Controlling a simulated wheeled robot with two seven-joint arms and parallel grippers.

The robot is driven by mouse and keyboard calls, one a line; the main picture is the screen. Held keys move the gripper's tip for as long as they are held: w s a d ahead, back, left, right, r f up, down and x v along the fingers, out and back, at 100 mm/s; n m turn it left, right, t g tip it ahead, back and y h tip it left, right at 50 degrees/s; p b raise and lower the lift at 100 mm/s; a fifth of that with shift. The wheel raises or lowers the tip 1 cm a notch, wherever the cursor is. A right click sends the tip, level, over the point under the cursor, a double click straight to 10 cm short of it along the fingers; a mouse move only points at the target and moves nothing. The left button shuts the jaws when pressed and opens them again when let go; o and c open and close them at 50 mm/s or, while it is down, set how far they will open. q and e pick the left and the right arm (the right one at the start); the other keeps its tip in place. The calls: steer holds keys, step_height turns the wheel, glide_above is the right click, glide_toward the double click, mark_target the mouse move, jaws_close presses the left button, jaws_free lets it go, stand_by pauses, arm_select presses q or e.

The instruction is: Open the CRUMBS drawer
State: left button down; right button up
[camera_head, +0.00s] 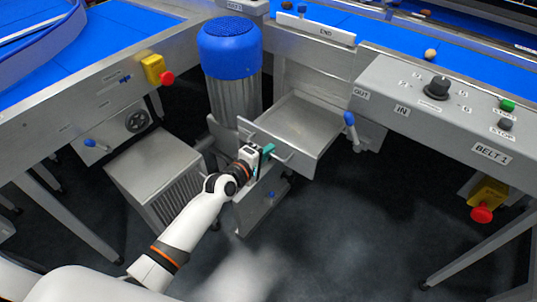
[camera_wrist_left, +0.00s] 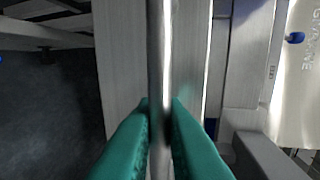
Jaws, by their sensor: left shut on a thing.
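The metal drawer (camera_head: 303,122) under the belt end stands pulled out, and its bare inside shows from above. I read no CRUMBS label on it. Its front panel (camera_head: 292,158) faces my left arm. My left gripper (camera_head: 267,151) is at the front, shut on the drawer's bar handle (camera_wrist_left: 158,45). In the left wrist view, the teal fingers of the left gripper (camera_wrist_left: 159,108) lie on either side of the bar. My right gripper is not in view.
A blue-topped motor (camera_head: 229,48) stands just left of the drawer. A blue-knobbed lever (camera_head: 349,119) is to its right. A grey vented box (camera_head: 158,175) stands at the left. The BELT 1 control panel (camera_head: 435,95) is at the right. Dark floor (camera_head: 350,225) in front is clear.

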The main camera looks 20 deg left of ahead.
arm_select(q)
steer(key=shift+s, duration=0.25)
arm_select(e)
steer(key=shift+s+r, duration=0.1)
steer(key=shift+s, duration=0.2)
arm_select(q)
steer(key=c, duration=1.5)
jaws_free()
steer(key=shift+c, duration=0.2)
